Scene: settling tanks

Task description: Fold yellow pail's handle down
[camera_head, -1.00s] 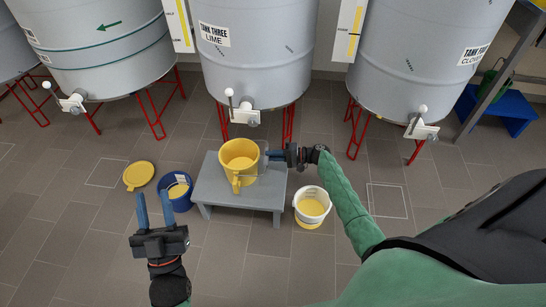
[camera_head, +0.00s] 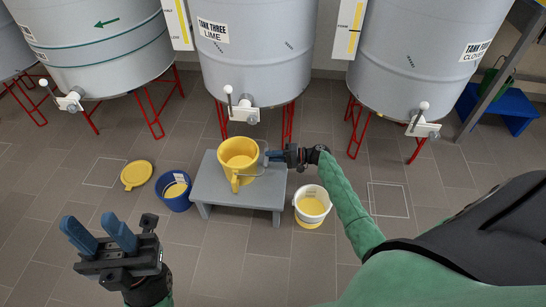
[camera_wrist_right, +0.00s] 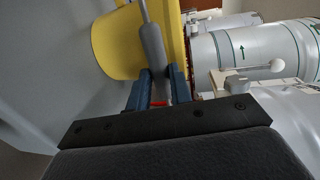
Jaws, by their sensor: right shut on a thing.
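The yellow pail (camera_head: 238,150) stands upright on a low grey stool (camera_head: 230,188) under tank three. My right gripper (camera_head: 270,155) is at the pail's right side. In the right wrist view, its blue fingers (camera_wrist_right: 160,88) are shut on the grey grip of the pail's handle (camera_wrist_right: 152,42), with the yellow wall (camera_wrist_right: 115,45) close behind. The handle's thin wire shows faintly at the pail's right front in the head view; its exact tilt is hard to tell. My left gripper (camera_head: 89,222) is open and empty, at the lower left over the floor.
A blue pail (camera_head: 174,190) stands left of the stool, with a yellow lid (camera_head: 136,175) on the floor beside it. A white pail (camera_head: 312,203) stands right of the stool, near my right forearm. Tanks on red legs line the back. The front floor is clear.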

